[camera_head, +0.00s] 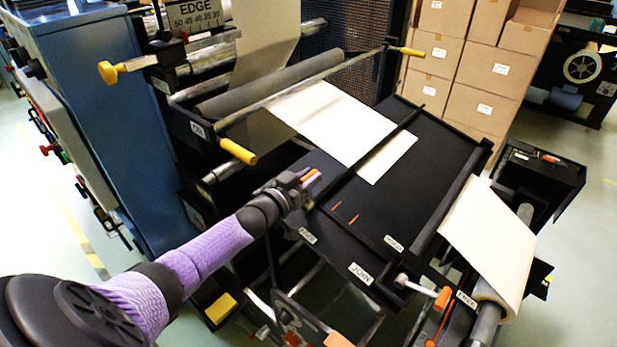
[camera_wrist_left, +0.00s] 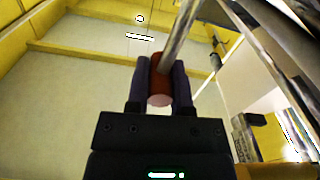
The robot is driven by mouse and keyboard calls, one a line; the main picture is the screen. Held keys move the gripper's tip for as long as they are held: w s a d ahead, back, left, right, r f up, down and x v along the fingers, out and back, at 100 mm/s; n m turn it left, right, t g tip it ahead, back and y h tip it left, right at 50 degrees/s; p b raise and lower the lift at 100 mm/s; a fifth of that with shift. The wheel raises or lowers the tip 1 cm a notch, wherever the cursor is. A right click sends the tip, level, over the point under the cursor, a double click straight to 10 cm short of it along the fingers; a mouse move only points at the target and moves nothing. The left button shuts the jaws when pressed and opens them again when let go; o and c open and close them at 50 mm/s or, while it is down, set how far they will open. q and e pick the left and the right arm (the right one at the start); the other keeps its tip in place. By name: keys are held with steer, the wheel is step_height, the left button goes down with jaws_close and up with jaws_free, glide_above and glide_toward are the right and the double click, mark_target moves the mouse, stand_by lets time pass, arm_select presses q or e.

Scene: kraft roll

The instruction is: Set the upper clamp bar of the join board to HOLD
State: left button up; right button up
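The black join board (camera_head: 440,165) lies in the middle of the head view, with a JOIN label on its front edge. The upper clamp bar (camera_head: 378,146) is a thin dark bar across it, over the pale paper sheet (camera_head: 340,125). My left gripper (camera_head: 308,177) is at the bar's near left end, with orange showing between its fingers. In the left wrist view, the fingers (camera_wrist_left: 160,88) stand on both sides of a red-brown handle (camera_wrist_left: 159,82) on a metal rod and appear closed on it. My right gripper is out of view.
A lever with an orange grip (camera_head: 443,298) stands at the board's front right, near a second paper web (camera_head: 485,235). A yellow-ended bar (camera_head: 238,151) and grey roller (camera_head: 270,85) lie behind my left gripper. Cardboard boxes (camera_head: 480,65) stand at the back.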

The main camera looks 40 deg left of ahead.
arm_select(q)
steer(key=o, duration=0.5)
steer(key=shift+a, duration=0.15)
steer(key=shift+c, duration=0.2)
steer(key=s+p, duration=0.2)
steer(key=s, duration=0.8)
steer(key=shift+a, duration=0.35)
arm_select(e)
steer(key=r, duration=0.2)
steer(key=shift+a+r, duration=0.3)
